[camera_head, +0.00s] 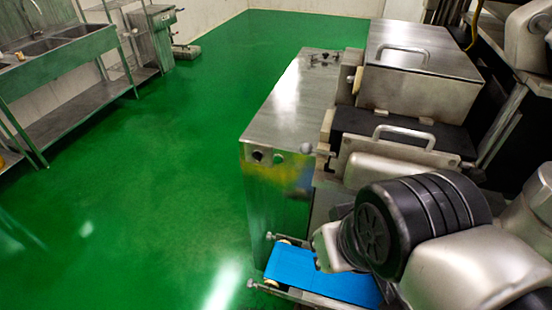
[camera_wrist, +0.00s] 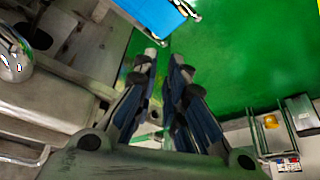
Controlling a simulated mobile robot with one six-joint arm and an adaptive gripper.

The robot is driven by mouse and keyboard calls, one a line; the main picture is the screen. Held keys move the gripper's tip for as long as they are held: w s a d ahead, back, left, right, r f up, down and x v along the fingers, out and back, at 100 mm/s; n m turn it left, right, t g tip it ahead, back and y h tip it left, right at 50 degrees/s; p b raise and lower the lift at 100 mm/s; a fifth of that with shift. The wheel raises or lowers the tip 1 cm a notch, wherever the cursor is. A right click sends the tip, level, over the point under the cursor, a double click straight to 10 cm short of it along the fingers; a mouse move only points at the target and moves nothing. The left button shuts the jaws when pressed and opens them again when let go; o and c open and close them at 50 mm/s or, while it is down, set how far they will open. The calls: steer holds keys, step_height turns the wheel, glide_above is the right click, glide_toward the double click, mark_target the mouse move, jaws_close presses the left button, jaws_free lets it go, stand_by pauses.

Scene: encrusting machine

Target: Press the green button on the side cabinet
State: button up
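The side cabinet is the tall steel box (camera_head: 290,110) left of the machine in the head view. Two small round fittings, a dark one (camera_head: 257,156) and one to its right (camera_head: 279,158), sit near the top of its front face. I cannot make out a green colour on either; the face also mirrors the green floor. My gripper (camera_wrist: 164,58) shows in the wrist view, with two dark fingers pointing up the picture. A narrow gap shows between the fingertips, and nothing is held. In the head view my arm covers the lower right, and the fingers cannot be made out.
A blue conveyor belt (camera_head: 320,276) juts out below the cabinet; it also shows in the wrist view (camera_wrist: 155,14). The machine's steel covers with handles (camera_head: 420,75) stand right of the cabinet. A sink bench (camera_head: 60,45) lines the left wall. Green floor (camera_head: 170,170) between is clear.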

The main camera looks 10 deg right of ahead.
jaws_close()
stand_by(1.1)
